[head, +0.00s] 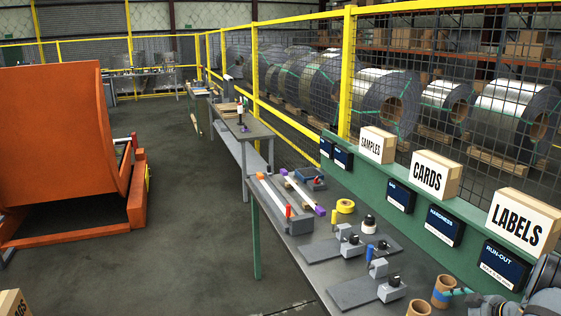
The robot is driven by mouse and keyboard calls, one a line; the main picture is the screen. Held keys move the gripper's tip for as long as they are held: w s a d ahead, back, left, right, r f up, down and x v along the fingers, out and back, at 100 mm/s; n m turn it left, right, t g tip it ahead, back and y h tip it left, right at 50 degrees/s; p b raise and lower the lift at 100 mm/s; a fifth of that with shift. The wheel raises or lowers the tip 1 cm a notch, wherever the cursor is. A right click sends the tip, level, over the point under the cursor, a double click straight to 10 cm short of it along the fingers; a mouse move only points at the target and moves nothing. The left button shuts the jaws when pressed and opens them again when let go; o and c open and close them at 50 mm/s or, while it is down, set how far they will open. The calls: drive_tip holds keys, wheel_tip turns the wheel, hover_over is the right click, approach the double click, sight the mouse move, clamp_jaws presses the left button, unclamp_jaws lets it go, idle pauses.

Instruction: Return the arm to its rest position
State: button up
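Part of my arm (545,288) shows as dark grey, rounded links cut off by the lower right corner of the head view. Dark parts that look like my gripper (482,302) reach left from it, low over the near end of the bench. Its fingers are too small and too cut off to tell whether they are open or shut. A brown cardboard tube (443,290) stands just left of these dark parts, with a teal piece beside it. I cannot tell whether they touch.
The steel bench (300,250) holds grey gauge blocks (353,292), a yellow tape roll (345,206) and a second tube (419,308). A green ledge carries boxes marked SAMPLES, CARDS and LABELS (518,222). A yellow mesh fence stands behind.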

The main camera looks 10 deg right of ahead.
sight(417, 305)
drive_tip(key=x, duration=1.1)
drive_tip(key=shift+w+a+f, duration=0.15)
drive_tip(key=shift+f, duration=0.1)
wheel_tip(417, 305, up, 5)
drive_tip(key=shift+w+f+p, duration=0.1)
drive_tip(key=shift+f+p, duration=0.05)
drive_tip(key=shift+p, duration=0.7)
drive_tip(key=shift+w, duration=0.1)
